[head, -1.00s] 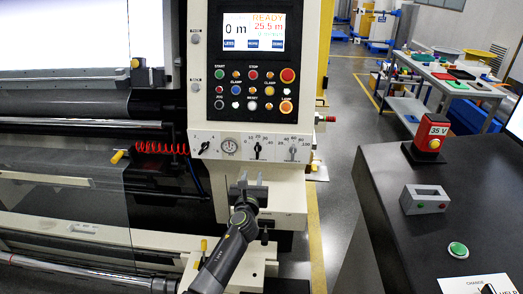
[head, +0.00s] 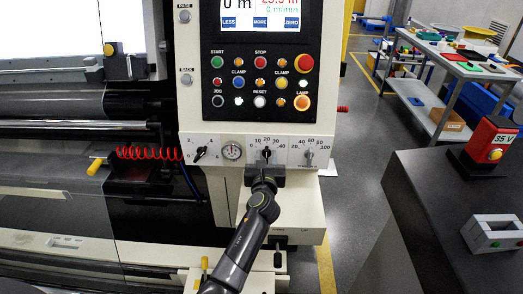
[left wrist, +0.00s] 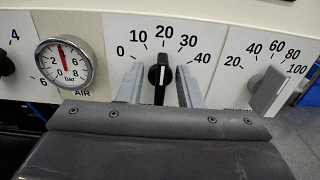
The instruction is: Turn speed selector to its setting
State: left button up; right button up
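A black selector knob (head: 267,155) sits in the middle of the control strip, on a scale from 0 to 40. In the left wrist view this knob (left wrist: 160,76) stands upright, its white line pointing up near 20. My left gripper (head: 266,167) is in front of it, with one finger on each side. Gaps show between the fingers and the knob, so the gripper is open. A grey knob (left wrist: 269,92) on a 20 to 100 scale is to the right, tilted up and right. Labels under the scales are partly hidden. My right gripper is not in view.
A round pressure gauge (left wrist: 64,62) and another black knob (head: 199,153) are left of the middle knob. A button panel (head: 260,80) is above.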

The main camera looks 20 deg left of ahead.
pick_arm(q)
jog(key=shift+w+r, duration=0.1)
jog(key=shift+w, duration=0.05)
jog(key=shift+c, duration=0.4)
grip_shut()
